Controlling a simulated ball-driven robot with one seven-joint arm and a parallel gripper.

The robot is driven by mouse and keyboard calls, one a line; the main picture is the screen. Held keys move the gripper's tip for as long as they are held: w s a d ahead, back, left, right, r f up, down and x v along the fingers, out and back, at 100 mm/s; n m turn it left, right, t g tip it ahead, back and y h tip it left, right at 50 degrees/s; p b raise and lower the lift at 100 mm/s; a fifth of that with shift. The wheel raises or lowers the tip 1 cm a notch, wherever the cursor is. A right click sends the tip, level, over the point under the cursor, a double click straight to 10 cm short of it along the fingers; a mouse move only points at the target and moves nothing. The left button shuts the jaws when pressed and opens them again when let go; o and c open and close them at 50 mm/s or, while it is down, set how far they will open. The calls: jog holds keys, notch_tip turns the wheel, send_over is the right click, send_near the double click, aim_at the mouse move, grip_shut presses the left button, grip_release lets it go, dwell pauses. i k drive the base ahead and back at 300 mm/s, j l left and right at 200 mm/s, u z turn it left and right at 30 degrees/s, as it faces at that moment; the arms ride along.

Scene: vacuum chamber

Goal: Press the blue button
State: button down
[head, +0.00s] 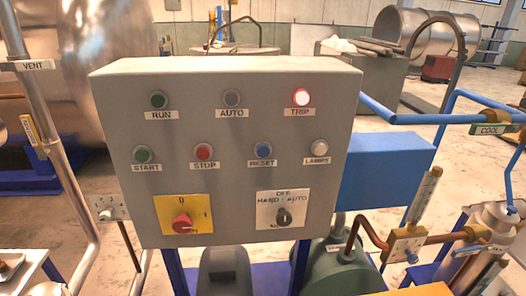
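The blue button (264,149) sits in the middle row of a grey control panel (230,105), right of centre, above a label reading RESET. It stands between the red STOP button (204,151) on its left and the white LAMPS button (320,147) on its right. The panel faces me, slightly tilted in the picture, and nothing covers the blue button. My gripper does not show in the head view.
A green START button (142,154), a red rotary switch (182,222) and a black selector (283,216) share the panel. Blue pipes (410,118) flank the right; a metal pipe (50,130) flanks the left.

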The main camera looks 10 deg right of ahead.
aim_at(263, 151)
jog(key=i+j, duration=0.25)
jog(key=i, duration=0.2)
jog(key=i+j, duration=0.25)
jog(key=i, duration=0.2)
